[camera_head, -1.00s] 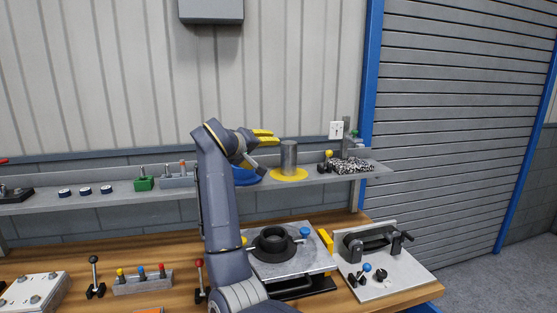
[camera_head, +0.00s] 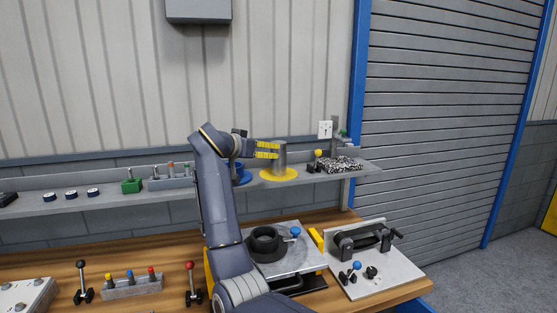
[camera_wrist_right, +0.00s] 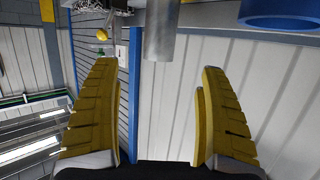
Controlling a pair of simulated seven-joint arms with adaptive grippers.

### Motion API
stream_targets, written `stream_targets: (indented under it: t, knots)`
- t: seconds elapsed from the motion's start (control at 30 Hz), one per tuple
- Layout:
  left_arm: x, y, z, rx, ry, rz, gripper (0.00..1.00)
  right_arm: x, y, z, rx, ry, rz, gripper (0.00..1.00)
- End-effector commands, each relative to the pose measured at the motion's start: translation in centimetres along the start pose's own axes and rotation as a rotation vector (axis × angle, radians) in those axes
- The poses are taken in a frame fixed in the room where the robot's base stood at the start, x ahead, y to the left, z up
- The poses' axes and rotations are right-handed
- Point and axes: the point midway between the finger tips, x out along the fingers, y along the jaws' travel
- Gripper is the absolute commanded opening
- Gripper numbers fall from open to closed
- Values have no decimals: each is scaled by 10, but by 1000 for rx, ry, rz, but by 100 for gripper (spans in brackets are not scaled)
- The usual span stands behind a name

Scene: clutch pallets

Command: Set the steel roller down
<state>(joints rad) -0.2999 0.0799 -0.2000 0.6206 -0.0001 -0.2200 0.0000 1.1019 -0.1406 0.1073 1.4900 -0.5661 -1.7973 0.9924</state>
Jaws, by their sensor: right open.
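The steel roller (camera_head: 281,158), a plain grey cylinder, stands upright on a yellow disc (camera_head: 268,177) on the wall shelf. My right gripper (camera_head: 267,150) is beside the roller on its left, yellow fingers pointing at it. In the right wrist view the fingers (camera_wrist_right: 160,115) are wide apart and empty. The roller (camera_wrist_right: 160,30) lies beyond their tips, in line with the gap. The head view does not show clearly how far the tips are from the roller. My left gripper is not in view.
A blue round piece (camera_head: 242,178) sits on the shelf (camera_head: 210,185) left of the disc, partly behind my arm. A yellow-knobbed part (camera_head: 318,154) and a speckled block (camera_head: 342,164) are to the right. A plate with a black ring (camera_head: 265,240) lies on the bench below.

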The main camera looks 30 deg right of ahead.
Motion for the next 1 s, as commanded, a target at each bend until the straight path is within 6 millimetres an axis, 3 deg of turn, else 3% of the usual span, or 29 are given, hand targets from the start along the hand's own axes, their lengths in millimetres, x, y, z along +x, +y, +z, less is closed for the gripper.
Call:
stream_targets:
  t: [0.3, 0.77, 1.0]
  knots:
    - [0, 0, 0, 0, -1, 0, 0, 56, 1, 0, -3, 1, 3, 78]
    - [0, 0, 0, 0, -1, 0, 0, 85, 1, 0, -2, 0, 0, 78]
    - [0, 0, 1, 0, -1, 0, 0, 113, 2, 0, -2, 1, 1, 78]
